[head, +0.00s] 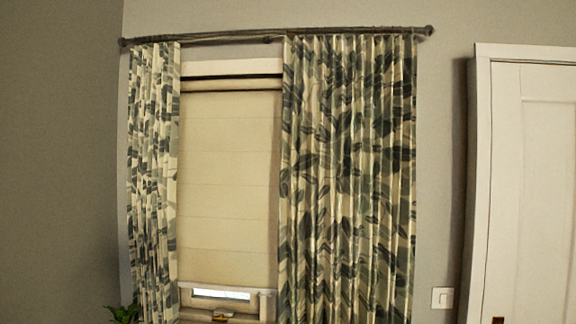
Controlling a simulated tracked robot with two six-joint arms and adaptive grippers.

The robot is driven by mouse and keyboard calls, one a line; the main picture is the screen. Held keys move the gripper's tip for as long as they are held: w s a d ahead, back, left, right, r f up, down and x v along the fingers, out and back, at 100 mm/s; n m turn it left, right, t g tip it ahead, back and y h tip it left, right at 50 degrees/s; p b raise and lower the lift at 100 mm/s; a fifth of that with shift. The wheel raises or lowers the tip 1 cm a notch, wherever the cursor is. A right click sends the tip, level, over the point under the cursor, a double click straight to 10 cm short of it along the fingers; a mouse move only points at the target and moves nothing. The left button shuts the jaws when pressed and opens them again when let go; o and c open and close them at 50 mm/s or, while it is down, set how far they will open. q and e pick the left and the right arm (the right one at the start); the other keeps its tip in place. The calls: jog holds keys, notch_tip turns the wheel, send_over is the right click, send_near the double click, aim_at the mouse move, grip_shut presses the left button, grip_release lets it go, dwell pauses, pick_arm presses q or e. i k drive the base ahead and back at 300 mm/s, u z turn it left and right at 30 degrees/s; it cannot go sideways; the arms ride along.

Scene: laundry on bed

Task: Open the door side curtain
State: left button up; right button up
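Two leaf-patterned curtains hang from a dark rod (225,36) in the head view. The right curtain (348,180), on the side of the white door (530,190), is spread wide and covers the right part of the window. The left curtain (152,180) is gathered into a narrow band at the window's left side. A gap lies between them. The lower ends of both curtains are cut off by the frame. Neither of my grippers is in view.
A cream blind (228,185) covers most of the window in the gap, with a bright strip of glass below it. A light switch (442,298) is on the wall between curtain and door. A green plant (124,314) shows at the bottom left.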

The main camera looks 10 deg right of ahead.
aim_at(293, 49)
jog(key=i, duration=0.9)
jog(key=u, duration=0.05)
